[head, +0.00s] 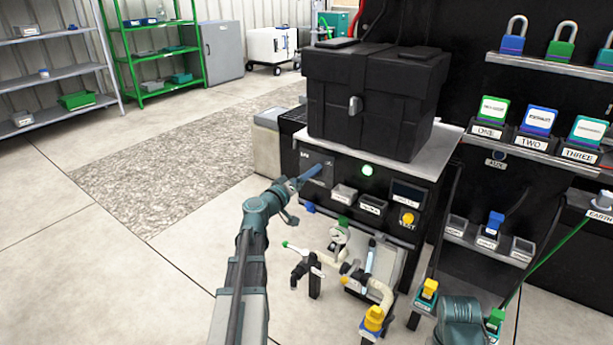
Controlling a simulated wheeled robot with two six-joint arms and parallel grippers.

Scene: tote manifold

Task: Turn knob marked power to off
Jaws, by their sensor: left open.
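The black control panel (345,193) is the front of a cabinet with a grey top. A blue lever-like handle (309,173) stands out at the panel's upper left, over a dark plate with small markings. This appears to be the power knob, but I cannot read its label or setting. My left gripper (290,199) is open at the handle's near end. One teal finger points down and right, and the other is hard to make out. I cannot tell whether it touches the handle. My right arm shows only as a teal link at the bottom right, and its gripper is out of view.
A black case (372,100) stands on the cabinet top. A lit green lamp (367,170) and a yellow TEST knob (407,218) are on the panel. Pipes and a yellow valve (374,318) stand below. Padlocks and tags fill the right rack. The floor at left is clear.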

